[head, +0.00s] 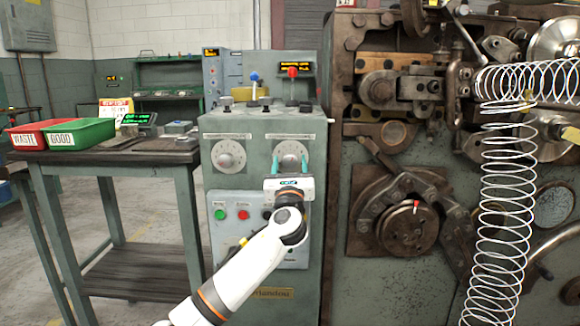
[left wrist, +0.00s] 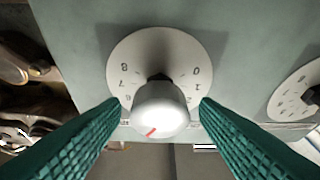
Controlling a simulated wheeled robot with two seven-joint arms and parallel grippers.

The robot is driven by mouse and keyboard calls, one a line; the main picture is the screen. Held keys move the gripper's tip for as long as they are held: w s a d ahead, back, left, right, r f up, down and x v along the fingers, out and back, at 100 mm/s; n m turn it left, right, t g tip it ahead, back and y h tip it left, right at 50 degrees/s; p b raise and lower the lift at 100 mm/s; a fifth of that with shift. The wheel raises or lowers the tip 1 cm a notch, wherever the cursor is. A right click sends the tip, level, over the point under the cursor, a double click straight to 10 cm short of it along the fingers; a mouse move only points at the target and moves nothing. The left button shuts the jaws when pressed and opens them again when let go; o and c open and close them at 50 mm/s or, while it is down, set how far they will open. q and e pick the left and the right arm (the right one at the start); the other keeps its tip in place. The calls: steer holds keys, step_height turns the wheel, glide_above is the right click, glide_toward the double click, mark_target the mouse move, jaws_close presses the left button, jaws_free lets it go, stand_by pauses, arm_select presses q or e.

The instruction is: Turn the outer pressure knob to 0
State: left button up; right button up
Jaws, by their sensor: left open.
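Two white dials with knobs sit on the green console, a left dial (head: 228,158) and a right dial (head: 291,151). Their label plates are too small to read, so I cannot tell which is the outer pressure knob by name. My left gripper (head: 290,164) is at the right dial. In the left wrist view its open green fingers (left wrist: 158,106) stand either side of a pale round knob (left wrist: 160,105), with gaps visible. The knob's red mark points to the lower left, away from the 0 at the right of the dial plate (left wrist: 135,58). My right gripper is out of view.
The other dial (left wrist: 297,92) shows at the right of the wrist view. Green and red buttons (head: 220,214) sit below the dials, levers (head: 292,72) above. The coiler with a wire spring (head: 507,190) stands right; a table with bins (head: 78,133) stands left.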

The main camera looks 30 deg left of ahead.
arm_select(q)
steer(key=shift+w+a+r, duration=0.25)
steer(key=shift+w+a, duration=0.05)
steer(key=shift+w, duration=0.15)
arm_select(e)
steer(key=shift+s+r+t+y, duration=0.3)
arm_select(q)
steer(key=c, duration=1)
steer(key=shift+n, duration=0.3)
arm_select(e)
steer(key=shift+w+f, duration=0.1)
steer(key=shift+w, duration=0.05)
